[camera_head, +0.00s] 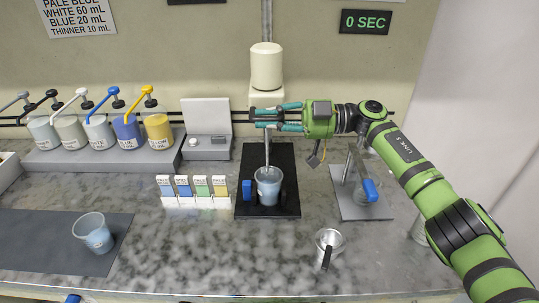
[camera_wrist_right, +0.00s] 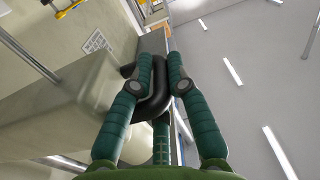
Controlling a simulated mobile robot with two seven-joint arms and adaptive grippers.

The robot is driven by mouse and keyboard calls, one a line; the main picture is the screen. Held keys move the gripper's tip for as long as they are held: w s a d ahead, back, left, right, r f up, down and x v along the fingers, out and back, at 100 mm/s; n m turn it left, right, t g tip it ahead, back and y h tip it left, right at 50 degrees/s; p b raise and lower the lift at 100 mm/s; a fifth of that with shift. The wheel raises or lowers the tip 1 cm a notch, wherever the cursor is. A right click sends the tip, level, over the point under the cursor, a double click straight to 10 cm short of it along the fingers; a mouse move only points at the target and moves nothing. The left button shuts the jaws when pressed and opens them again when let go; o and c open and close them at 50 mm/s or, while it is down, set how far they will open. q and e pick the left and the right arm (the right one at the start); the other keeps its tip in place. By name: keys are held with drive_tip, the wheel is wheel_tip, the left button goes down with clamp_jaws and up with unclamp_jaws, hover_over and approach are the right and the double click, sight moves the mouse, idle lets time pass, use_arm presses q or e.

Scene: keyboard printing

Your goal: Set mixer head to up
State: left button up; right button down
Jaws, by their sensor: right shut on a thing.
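The mixer has a cream head (camera_head: 266,68) on the back wall, above a black base (camera_head: 267,208). Its metal stirring shaft (camera_head: 267,150) runs down into a clear cup (camera_head: 268,187) of bluish liquid on that base. My right gripper (camera_head: 256,114) reaches in from the right, just below the cream housing. In the right wrist view its green fingers are shut on a black curved handle (camera_wrist_right: 153,90) beside the cream housing (camera_wrist_right: 65,105). In the head view the fingers hide most of this handle. My left gripper is not in view.
Pump bottles (camera_head: 97,132) stand at the back left, with small colour cards (camera_head: 195,190) in front. A second cup (camera_head: 93,232) is on the dark mat (camera_head: 35,240). A metal cup (camera_head: 329,243) and a grey stand (camera_head: 361,205) are at right. A timer (camera_head: 365,22) reads 0 SEC.

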sight(270, 94)
drive_tip(key=r, duration=0.1)
drive_tip(key=r+p, duration=0.1)
drive_tip(key=r, duration=0.1)
drive_tip(key=r+p, duration=0.1)
drive_tip(key=r, duration=0.1)
drive_tip(key=shift+s+a+r, duration=0.1)
drive_tip(key=shift+s+a, duration=0.1)
drive_tip(key=shift+s, duration=0.05)
drive_tip(key=shift+w+d+r+p, duration=0.1)
drive_tip(key=shift+w+r+p, duration=0.15)
drive_tip(key=shift+r+p, duration=0.1)
drive_tip(key=c, duration=1.3)
unclamp_jaws()
drive_tip(key=shift+o, duration=0.3)
drive_tip(key=shift+s+r, duration=0.15)
drive_tip(key=shift+s, duration=0.05)
drive_tip(key=shift+w, duration=0.15)
drive_tip(key=shift+f, duration=0.2)
drive_tip(key=shift+w+d, duration=0.1)
drive_tip(key=shift+d, duration=0.15)
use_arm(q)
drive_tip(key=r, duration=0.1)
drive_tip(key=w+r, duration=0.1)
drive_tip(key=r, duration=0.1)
use_arm(e)
drive_tip(key=d, duration=1.1)
drive_tip(key=shift+d, duration=0.3)
drive_tip(key=shift+w, duration=0.1)
